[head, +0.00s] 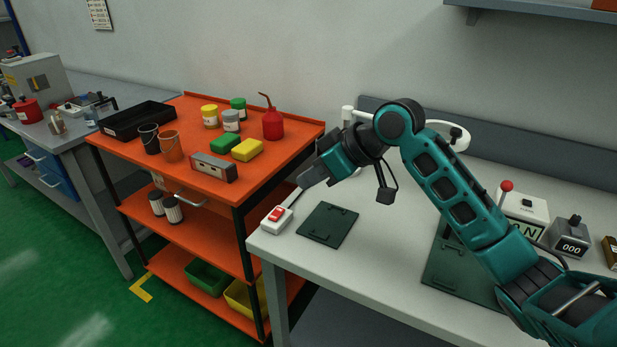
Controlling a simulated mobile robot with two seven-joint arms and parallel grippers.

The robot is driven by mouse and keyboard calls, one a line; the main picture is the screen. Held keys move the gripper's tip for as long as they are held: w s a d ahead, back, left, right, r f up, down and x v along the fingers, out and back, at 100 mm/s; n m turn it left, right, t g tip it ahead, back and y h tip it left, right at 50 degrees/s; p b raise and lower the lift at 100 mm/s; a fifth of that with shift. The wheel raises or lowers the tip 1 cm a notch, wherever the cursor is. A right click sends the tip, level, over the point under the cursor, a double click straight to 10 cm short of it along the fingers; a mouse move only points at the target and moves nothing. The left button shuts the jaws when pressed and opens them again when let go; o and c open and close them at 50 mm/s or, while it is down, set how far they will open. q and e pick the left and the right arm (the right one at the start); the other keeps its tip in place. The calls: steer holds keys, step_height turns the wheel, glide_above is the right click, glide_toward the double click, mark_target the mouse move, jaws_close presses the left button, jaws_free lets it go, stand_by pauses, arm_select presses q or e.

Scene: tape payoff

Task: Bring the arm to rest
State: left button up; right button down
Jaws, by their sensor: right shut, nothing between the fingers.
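My right arm reaches in from the lower right over the light grey workbench (375,245). Its right gripper (302,184) is shut and empty, pointing left above the bench's left end. Below it, a white box with a red rocker switch (277,217) sits at the bench's left corner. The gripper is apart from the dark green plate (328,225), which lies flat just right of the switch box. My left gripper is not in view.
An orange cart (285,150) left of the bench holds cans, a red oil can (272,122), sponges and a black tray (138,119). A larger green plate (455,262), a box with a red-knobbed lever (524,208) and a counter (571,238) stand right. A shelf (540,12) hangs above.

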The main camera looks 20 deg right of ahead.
steer(key=shift+m+g+h, duration=0.3)
steer(key=shift+g+h, duration=0.1)
steer(key=shift+h, duration=0.1)
steer(key=s+a+f, duration=0.1)
steer(key=s+f, duration=0.2)
steer(key=f, duration=0.2)
steer(key=s+a+f, duration=0.1)
steer(key=s+f, duration=0.1)
steer(key=f, duration=0.1)
steer(key=shift+s+a+f, duration=0.2)
steer(key=shift+s+a, duration=0.1)
steer(key=shift+s, duration=0.05)
steer(key=s+d+f+m+g+h, duration=0.15)
steer(key=s+f, duration=0.25)
steer(key=s, duration=0.4)
steer(key=s+f+m+h, duration=0.2)
steer(key=s+f, duration=0.1)
steer(key=s, duration=0.4)
steer(key=s+f+m+g+h, duration=0.1)
steer(key=s+f, duration=0.3)
steer(key=s, duration=0.4)
steer(key=w+a+f+t+y, duration=0.1)
steer(key=w+a+f+t, duration=0.1)
steer(key=w+f+t, duration=0.5)
steer(key=shift+a+f, duration=0.35)
steer(key=shift+f, duration=0.25)
steer(key=shift+n+t+y, duration=0.25)
